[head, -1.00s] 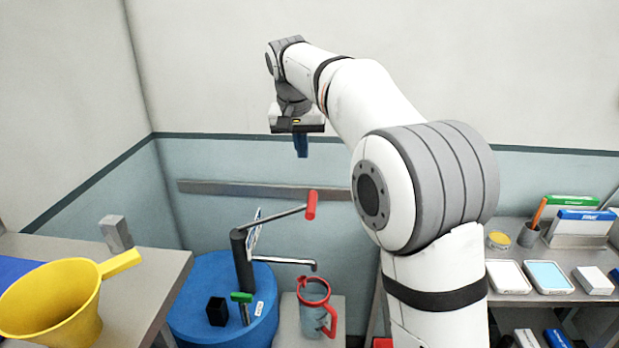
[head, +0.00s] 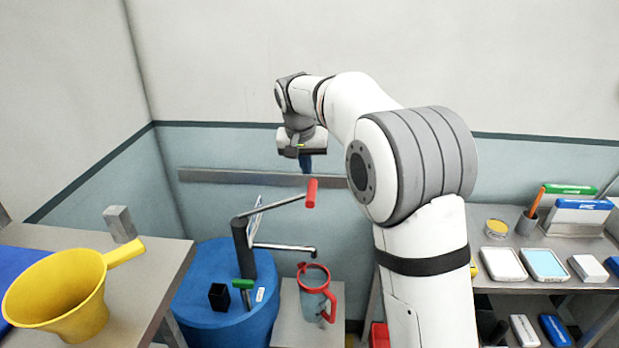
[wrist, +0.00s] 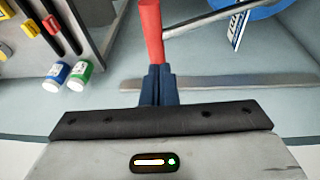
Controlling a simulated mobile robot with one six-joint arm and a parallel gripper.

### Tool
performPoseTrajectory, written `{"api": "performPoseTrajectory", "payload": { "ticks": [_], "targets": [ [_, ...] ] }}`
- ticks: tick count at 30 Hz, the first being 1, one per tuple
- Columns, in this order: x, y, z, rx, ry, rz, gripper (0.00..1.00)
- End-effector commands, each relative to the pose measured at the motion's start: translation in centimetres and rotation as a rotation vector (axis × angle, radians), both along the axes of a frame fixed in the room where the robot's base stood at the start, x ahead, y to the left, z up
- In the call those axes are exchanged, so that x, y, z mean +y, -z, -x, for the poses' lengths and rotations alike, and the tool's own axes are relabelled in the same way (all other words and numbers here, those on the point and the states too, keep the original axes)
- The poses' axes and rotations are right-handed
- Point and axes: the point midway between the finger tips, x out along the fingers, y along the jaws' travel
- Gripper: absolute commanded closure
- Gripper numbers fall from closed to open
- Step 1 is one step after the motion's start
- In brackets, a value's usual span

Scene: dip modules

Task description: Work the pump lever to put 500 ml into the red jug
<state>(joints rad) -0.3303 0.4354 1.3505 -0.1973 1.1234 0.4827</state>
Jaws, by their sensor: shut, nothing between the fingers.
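The pump stands on a blue drum (head: 205,290). Its lever (head: 272,205) slopes up to the right and ends in a red grip (head: 312,194). The spout (head: 285,247) reaches right, with its end over the red jug (head: 313,300). The jug has a red rim and handle and a see-through body; its fill level cannot be read. My gripper (head: 306,168) is shut and empty, pointing down just above the red grip. In the wrist view, the shut blue fingers (wrist: 158,75) overlap the end of the red grip (wrist: 152,30); I cannot tell whether they touch.
The jug stands on a grey stand (head: 290,325). A black cup (head: 218,297) and a green-handled part (head: 243,284) are on the drum. A right bench (head: 500,290) holds trays and boxes.

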Motion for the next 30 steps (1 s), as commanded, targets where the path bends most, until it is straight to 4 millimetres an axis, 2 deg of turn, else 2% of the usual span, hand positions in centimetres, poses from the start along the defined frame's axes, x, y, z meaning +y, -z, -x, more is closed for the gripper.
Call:
{"api": "performPoseTrajectory", "payload": {
  "ticks": [3, 9, 23, 30],
  "targets": [
    [-0.4, 1.9, -0.1, 0.003, 0.000, 0.001, 1.00],
    [-0.8, 3.8, -0.1, 0.000, 0.000, 0.000, 1.00],
    [-0.8, 4.4, 0.0, 0.000, -0.002, -0.002, 1.00],
    [0.1, 5.7, 0.4, -0.004, -0.024, -0.047, 1.00]
  ]
}}
